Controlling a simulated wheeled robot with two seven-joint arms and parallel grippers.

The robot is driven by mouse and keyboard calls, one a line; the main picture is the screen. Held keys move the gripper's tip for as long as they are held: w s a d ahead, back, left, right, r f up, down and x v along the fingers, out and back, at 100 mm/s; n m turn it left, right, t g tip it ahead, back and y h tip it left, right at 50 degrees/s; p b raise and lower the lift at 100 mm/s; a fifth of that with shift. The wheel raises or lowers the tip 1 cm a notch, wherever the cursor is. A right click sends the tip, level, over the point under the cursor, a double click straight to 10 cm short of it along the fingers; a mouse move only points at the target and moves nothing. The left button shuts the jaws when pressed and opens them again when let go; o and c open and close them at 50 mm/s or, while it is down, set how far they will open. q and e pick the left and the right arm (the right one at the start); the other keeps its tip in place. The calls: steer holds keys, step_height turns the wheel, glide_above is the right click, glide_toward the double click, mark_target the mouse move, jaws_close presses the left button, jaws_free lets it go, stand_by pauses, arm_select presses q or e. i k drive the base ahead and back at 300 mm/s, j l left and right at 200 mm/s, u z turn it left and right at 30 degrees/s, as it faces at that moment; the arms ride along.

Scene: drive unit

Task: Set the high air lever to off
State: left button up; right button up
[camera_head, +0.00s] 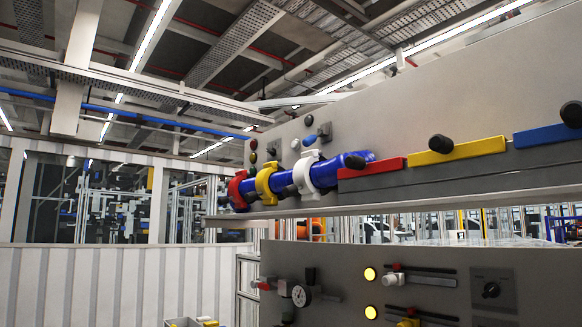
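No part marked as the high air lever can be read. A small blue lever (311,139) is on the upper grey panel (440,85), beside a dark fitting. On the lower panel (440,257), a red-ended handle (262,286) sticks out left of a round white gauge (302,295), with a black upright handle (310,275) above the gauge. I cannot tell from the picture which of these is the air lever or its setting. Neither of my grippers is in view.
A blue cylinder (335,172) with red, yellow and white rings lies along the upper ledge (400,203). Red (375,167), yellow (465,150) and blue (545,136) bars with black knobs line the right. Lower sliders (425,279) and a black dial (491,291) protrude.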

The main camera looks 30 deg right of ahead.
mark_target(310, 140)
steer(key=i, duration=2.3)
steer(key=z, duration=0.3)
